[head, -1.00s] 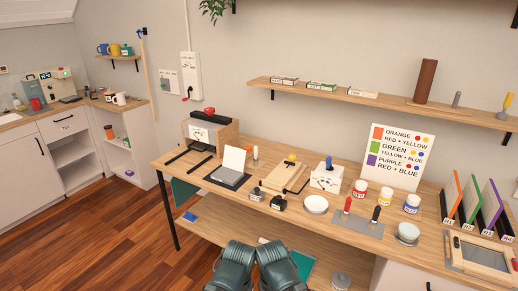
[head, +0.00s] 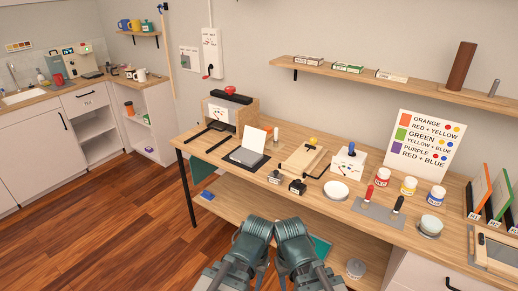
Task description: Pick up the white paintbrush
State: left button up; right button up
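I cannot make out a white paintbrush in the head view. On the workbench (head: 330,207) a grey sheet (head: 375,213) carries a red-handled tool (head: 368,194) and a black-handled tool (head: 397,205); their tips are too small to identify. A white box (head: 347,163) with a blue-topped item stands behind the white dish (head: 336,190). Two green-grey links of my arms show at the bottom middle, in front of the bench. Neither gripper's fingers can be seen.
Paint jars in red (head: 382,177), yellow (head: 408,185) and blue (head: 436,196) stand before a colour-mixing sign (head: 424,140). A wall shelf (head: 395,82) runs above. Kitchen cabinets (head: 35,150) are at the left. The wooden floor (head: 110,225) between is clear.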

aim_at(276, 140)
jog(key=i+j, duration=0.4)
jog(key=i, duration=0.25)
jog(key=i+j, duration=0.4)
jog(key=i, duration=0.2)
jog(key=i+j+z, duration=0.1)
jog(key=i+j, duration=0.3)
jog(key=i, duration=0.25)
jog(key=i+j, duration=0.45)
jog(key=i, duration=0.15)
